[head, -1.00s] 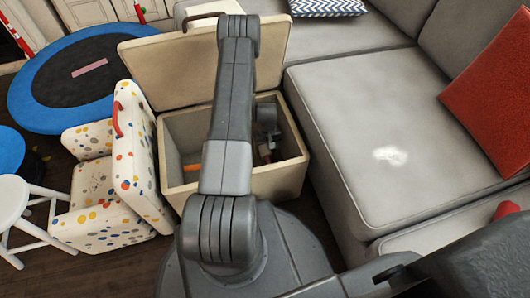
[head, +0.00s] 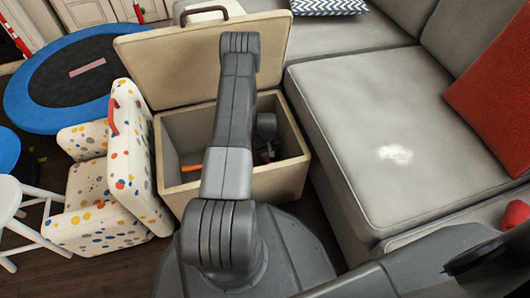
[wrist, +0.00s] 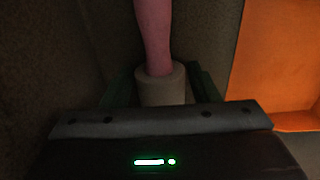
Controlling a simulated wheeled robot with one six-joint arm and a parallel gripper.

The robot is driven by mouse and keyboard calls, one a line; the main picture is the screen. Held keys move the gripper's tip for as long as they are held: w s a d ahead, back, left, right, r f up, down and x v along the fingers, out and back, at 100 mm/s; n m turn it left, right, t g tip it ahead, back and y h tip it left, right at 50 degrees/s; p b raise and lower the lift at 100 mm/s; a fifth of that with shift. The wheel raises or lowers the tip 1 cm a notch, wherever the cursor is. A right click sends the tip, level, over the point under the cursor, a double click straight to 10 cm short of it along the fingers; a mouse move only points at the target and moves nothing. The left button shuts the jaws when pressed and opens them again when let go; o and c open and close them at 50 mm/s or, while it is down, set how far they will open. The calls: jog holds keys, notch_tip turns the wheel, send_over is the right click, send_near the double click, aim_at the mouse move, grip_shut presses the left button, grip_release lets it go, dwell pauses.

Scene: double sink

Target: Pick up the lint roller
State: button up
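The lint roller (wrist: 162,88) shows in the wrist view, with a pale roll at the near end and a pinkish handle running up and away. My gripper (wrist: 163,82) is right at the roll, with a dark finger on either side of it. The view is dark, and I cannot tell whether the fingers touch the roll. In the head view my arm reaches down into an open beige storage box (head: 240,185). The lint roller cannot be made out there, as my arm and the box walls hide much of the inside.
An orange object (wrist: 272,65) is close to the right in the wrist view; a bit of orange also shows inside the box (head: 191,168). The box lid (head: 170,65) stands open behind. A grey sofa (head: 370,140) stands right, a spotted chair (head: 105,195) left.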

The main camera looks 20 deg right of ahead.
jog(key=c, duration=0.7)
jog(key=shift+o, duration=0.2)
notch_tip(320, 180, up, 28)
jog(key=p, duration=0.9)
